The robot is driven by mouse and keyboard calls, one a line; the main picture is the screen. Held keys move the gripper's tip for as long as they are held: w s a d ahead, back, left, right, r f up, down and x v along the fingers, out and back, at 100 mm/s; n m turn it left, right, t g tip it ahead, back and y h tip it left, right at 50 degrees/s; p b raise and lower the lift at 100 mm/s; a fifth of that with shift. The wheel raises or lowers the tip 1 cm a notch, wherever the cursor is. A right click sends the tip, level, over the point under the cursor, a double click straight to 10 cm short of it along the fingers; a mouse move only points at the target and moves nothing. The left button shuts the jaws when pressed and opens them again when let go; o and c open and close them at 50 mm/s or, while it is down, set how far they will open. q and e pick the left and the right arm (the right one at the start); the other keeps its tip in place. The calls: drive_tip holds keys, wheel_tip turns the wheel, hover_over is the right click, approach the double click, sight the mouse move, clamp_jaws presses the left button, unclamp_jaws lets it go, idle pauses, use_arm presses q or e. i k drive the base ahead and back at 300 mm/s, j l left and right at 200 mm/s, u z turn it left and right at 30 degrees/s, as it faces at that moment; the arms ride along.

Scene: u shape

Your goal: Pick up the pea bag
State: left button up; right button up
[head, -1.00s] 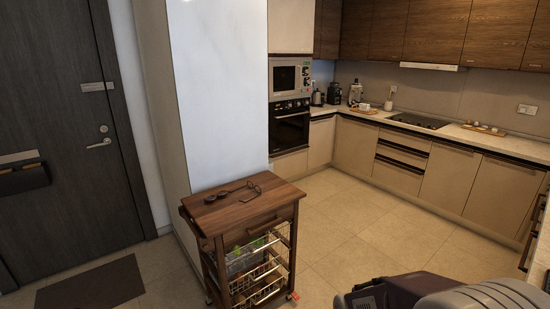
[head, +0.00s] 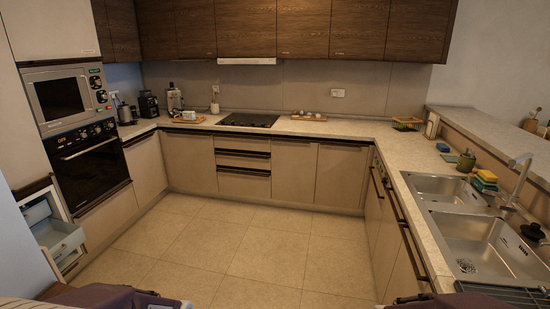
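No pea bag can be made out in the head view. On the left edge, a low compartment stands open, with a pale drawer (head: 62,240) pulled partly out; what lies inside is too small and cut off to tell. Only dark parts of my own arms show along the bottom edge, at left and at right. Neither gripper is in the picture.
Beige cabinets (head: 260,176) and a worktop form a U around open tiled floor (head: 255,250). An oven (head: 88,165) and a microwave (head: 62,97) are at left. A double sink (head: 480,238) is at right. A hob (head: 248,120) is at the back.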

sight(188, 116)
drive_tip(key=i+u, duration=0.2)
drive_tip(key=i, duration=0.35)
drive_tip(key=i+l+u, duration=0.15)
drive_tip(key=i, duration=0.45)
drive_tip(key=i+u, duration=0.2)
drive_tip(key=i, duration=0.35)
drive_tip(key=i+l+u, duration=0.2)
drive_tip(key=i, duration=0.35)
drive_tip(key=i+j+u, duration=0.15)
drive_tip(key=i, duration=1.05)
drive_tip(key=i+u, duration=0.15)
drive_tip(key=i, duration=1)
drive_tip(key=i+l+u, duration=0.1)
drive_tip(key=i, duration=1.1)
drive_tip(key=i+z, duration=0.25)
drive_tip(key=i, duration=0.2)
drive_tip(key=i+j+z, duration=0.2)
drive_tip(key=i, duration=0.3)
drive_tip(key=i+j+z, duration=0.1)
drive_tip(key=i+z, duration=0.15)
drive_tip(key=i, duration=0.2)
drive_tip(key=i+j+z, duration=0.2)
drive_tip(key=i, duration=0.25)
drive_tip(key=j, duration=0.1)
